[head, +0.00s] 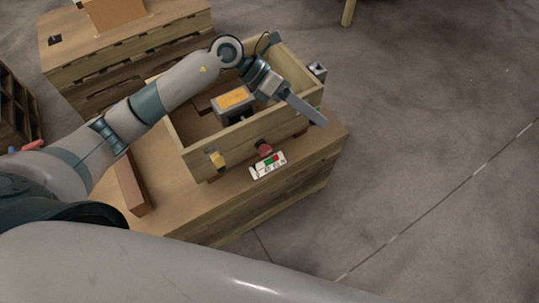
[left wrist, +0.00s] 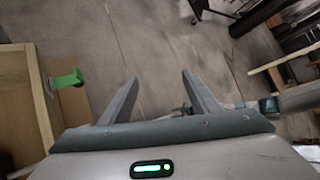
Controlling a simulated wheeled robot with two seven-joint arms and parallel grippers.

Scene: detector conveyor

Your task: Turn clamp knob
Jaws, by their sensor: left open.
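An open wooden box (head: 195,160) stands on a wooden table. A dark red round knob (head: 264,147) is on its front wall. I cannot tell which of these is the clamp knob. My left gripper (head: 318,118) reaches over the box to its right wall, fingers pointing down and right. In the left wrist view its two fingers (left wrist: 160,78) are apart with nothing between them, and the green handle is left of them. My right gripper is not in view.
A grey block with an orange top (head: 235,98) sits inside the box. A white panel with red and green marks (head: 268,166) lies before it, and a yellow piece (head: 216,159) is on its front wall. A brown bar (head: 130,188) lies on the table. Open floor is at right.

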